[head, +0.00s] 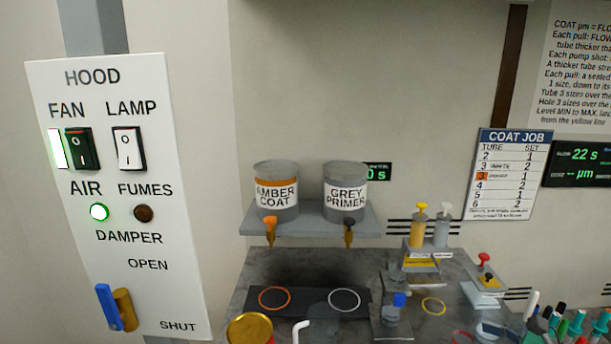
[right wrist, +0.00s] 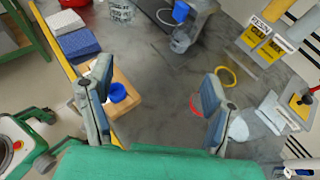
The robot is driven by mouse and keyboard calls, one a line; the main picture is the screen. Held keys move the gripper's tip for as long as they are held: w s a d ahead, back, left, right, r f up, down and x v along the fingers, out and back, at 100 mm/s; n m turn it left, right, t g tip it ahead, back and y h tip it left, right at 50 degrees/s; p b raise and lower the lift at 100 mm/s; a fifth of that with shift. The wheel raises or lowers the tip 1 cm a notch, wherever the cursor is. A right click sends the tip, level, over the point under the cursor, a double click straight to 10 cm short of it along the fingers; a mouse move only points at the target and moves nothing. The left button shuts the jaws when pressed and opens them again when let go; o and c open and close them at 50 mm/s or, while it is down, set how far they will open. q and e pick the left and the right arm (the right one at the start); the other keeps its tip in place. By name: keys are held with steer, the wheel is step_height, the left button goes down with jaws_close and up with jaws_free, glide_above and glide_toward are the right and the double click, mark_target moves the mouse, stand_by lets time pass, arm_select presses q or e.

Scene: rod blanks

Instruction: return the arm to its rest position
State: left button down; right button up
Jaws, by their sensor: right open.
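My right gripper (right wrist: 155,88) shows in the right wrist view with its two fingers spread wide. Nothing is between the fingers. It is above the grey worktop (right wrist: 150,60), but how high is hard to tell. A wooden block (right wrist: 128,112) with a blue round top (right wrist: 117,92) lies below, beside the left finger. A red ring (right wrist: 196,107) on the worktop is partly hidden by the right finger. No gripper shows in the head view, and my left gripper is in neither view.
In the head view, a shelf (head: 310,224) holds an amber coat can (head: 276,190) and a grey primer can (head: 345,190). The hood panel (head: 120,240) stands at the left. Colored-cap bottles (head: 560,325) crowd the lower right. A yellow ring (right wrist: 225,76) lies on the worktop.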

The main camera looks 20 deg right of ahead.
steer(key=a+f+n+g+b, duration=0.1)
steer(key=a+f+n, duration=0.1)
steer(key=a, duration=0.1)
steer(key=a+f+n+g+b, duration=0.1)
steer(key=a+f+n, duration=0.1)
steer(key=a, duration=0.1)
steer(key=a+f+n+g+b, duration=0.1)
steer(key=a+f+n, duration=0.1)
steer(key=shift+s+a+g+y, duration=0.1)
steer(key=shift+a+g+y, duration=0.2)
steer(key=shift+a, duration=0.1)
steer(key=s+a+f+n+g+h+b, duration=0.1)
steer(key=s+a+f+n+g+b, duration=0.35)
steer(key=a+f+n, duration=0.4)
arm_select(q)
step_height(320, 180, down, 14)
steer(key=b, duration=0.6)
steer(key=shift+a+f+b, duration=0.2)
steer(key=shift+b, duration=0.2)
arm_select(e)
steer(key=s+a+f+n+g+h, duration=0.2)
steer(key=s+f+n+h, duration=0.3)
steer(key=s+f+n, duration=0.7)
steer(key=s+n+g, duration=0.1)
steer(key=s+n, duration=0.1)
steer(key=n, duration=0.2)
steer(key=shift+s+a+f+n+h, duration=0.2)
steer(key=shift+s+f+n+h, duration=0.15)
steer(key=shift+s+f+h, duration=0.05)
